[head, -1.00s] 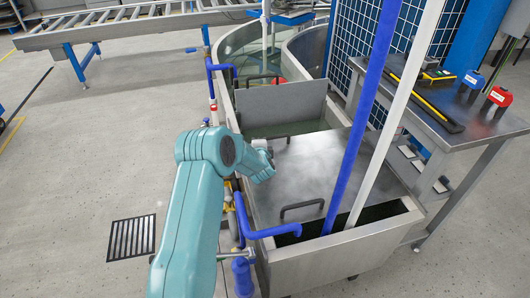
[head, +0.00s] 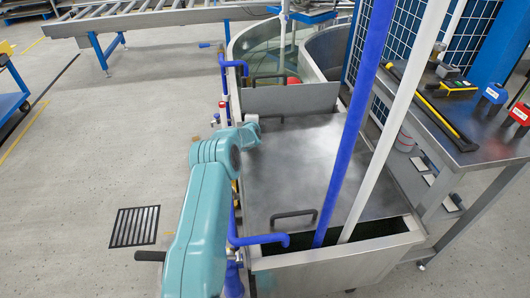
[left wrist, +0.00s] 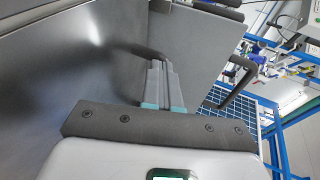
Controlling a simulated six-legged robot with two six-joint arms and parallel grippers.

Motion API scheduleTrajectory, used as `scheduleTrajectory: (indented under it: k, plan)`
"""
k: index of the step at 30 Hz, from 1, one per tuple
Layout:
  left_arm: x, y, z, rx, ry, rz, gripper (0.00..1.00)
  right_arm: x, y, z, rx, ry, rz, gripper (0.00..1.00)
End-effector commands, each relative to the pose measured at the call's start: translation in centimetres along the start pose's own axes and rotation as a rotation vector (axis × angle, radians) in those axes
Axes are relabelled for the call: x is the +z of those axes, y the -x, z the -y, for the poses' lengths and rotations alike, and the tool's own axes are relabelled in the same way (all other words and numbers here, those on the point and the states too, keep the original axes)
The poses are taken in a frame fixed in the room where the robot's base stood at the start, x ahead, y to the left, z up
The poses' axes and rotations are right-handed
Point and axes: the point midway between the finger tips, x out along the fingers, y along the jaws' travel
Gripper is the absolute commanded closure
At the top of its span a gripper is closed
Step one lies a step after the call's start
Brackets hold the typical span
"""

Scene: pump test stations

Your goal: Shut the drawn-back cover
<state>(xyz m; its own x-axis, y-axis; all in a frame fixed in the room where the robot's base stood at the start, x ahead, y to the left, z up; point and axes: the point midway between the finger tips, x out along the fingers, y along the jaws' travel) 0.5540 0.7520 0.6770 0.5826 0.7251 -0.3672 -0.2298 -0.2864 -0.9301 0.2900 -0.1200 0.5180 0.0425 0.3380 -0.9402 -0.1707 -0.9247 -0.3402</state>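The flat grey metal cover (head: 310,165) lies over the tank (head: 345,268) in the head view. Its far edge is close to an upright grey plate (head: 290,98). A dark handle (head: 293,215) stands on its near part. My left gripper (head: 252,134) is at the cover's far left part; my arm hides its fingertips there. In the left wrist view my left fingers (left wrist: 165,85) are close together on a dark bar handle (left wrist: 140,50) above the shiny cover (left wrist: 70,60). My right gripper is not in view.
A blue pipe (head: 350,130) and a white pole (head: 395,120) rise through the tank's front opening (head: 375,228). A bench (head: 470,140) with tools stands at the right. A roller conveyor (head: 150,25) is behind. Floor at the left is clear around a drain grate (head: 135,226).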

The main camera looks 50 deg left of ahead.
Motion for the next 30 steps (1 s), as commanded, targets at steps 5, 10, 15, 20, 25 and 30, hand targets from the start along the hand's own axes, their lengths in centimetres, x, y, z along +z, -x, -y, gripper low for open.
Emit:
scheduleTrajectory:
  k: [5,10,15,20,25,30]
  plan:
    - [1.1,-1.0,0.5,-0.002,0.0,0.003,1.0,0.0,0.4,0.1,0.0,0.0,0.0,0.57]
    - [1.5,-1.6,0.7,-0.001,-0.001,0.002,1.0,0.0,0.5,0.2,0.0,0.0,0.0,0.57]
    - [1.6,-1.8,0.8,-0.002,0.0,0.002,1.0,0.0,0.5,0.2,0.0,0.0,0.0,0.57]
    - [1.7,-1.8,0.8,-0.004,0.0,0.003,1.0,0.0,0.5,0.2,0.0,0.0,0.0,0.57]
    - [1.7,-1.9,1.0,-0.007,0.0,0.005,1.0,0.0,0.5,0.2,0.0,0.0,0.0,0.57]
    - [1.8,-1.7,1.2,-0.008,0.0,0.006,1.0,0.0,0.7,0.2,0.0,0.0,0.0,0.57]
